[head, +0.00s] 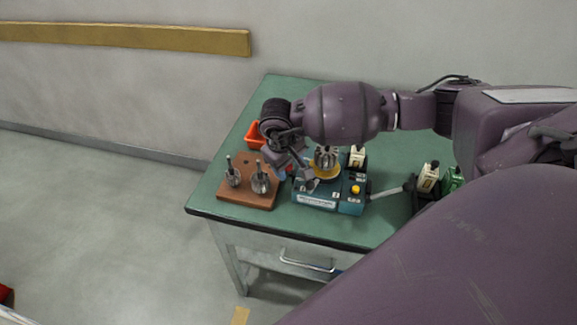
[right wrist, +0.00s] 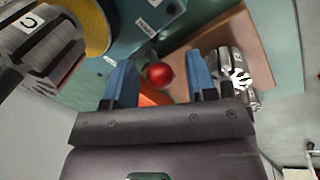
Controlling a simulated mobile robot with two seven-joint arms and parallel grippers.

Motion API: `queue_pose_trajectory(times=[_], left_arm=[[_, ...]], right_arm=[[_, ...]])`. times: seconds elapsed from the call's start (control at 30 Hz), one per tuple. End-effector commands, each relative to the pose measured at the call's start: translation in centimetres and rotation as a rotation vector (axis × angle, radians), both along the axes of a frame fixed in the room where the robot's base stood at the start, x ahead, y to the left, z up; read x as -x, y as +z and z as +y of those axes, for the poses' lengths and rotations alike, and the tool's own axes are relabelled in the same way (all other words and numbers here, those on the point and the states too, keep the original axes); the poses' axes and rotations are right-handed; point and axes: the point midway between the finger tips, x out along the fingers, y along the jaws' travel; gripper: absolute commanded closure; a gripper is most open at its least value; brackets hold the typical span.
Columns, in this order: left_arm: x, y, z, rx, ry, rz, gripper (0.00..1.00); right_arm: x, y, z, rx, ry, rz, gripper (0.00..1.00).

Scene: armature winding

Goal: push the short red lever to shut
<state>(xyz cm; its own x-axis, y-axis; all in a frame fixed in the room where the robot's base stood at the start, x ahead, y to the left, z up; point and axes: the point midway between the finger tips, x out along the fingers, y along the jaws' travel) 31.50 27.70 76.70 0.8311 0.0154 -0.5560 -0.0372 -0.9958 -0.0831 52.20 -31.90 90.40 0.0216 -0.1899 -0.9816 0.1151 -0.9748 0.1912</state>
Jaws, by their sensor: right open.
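The short red lever shows as a round red knob (right wrist: 159,75) in the right wrist view, beside the teal winding machine. Its shaft is hard to make out. My right gripper (right wrist: 161,64) is open, with one blue finger on each side of the knob in the picture; I cannot tell whether either touches it. In the head view my right gripper (head: 291,165) is low at the left side of the teal machine (head: 318,200), and its wrist hides the knob. An armature (head: 326,156) stands on the machine's yellow disc (head: 325,174). My left gripper is not in view.
A brown block (head: 247,199) with two armatures stands close left of the machine. An orange-red bin (head: 254,134) is behind it. A grey lever (head: 388,192) sticks out right of the machine. The green table (head: 228,217) has bare room at its front left.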

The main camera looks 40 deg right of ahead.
Motion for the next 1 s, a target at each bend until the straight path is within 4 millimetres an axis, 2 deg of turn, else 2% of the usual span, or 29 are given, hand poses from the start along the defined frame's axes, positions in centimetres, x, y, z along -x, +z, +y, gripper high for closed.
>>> queue_pose_trajectory(times=[0.13, 0.4, 0.47, 0.73, 0.77, 1.0], left_arm=[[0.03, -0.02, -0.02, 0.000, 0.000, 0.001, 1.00], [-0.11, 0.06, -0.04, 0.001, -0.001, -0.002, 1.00], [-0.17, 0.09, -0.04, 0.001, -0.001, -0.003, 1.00], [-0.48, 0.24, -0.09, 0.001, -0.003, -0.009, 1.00], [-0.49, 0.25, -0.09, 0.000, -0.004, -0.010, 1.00], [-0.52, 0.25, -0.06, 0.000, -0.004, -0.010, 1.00]], right_arm=[[-0.04, -0.64, -0.14, 0.001, 0.000, -0.001, 0.48], [-0.04, -0.72, -0.17, 0.001, 0.000, -0.001, 0.48], [-0.04, -0.72, -0.16, 0.001, 0.000, -0.001, 0.56], [-0.04, -0.71, -0.17, 0.001, 0.000, -0.001, 0.97], [-0.04, -0.70, -0.16, 0.001, 0.000, -0.001, 1.00], [-0.04, -0.70, -0.08, -0.001, 0.000, 0.000, 1.00]])
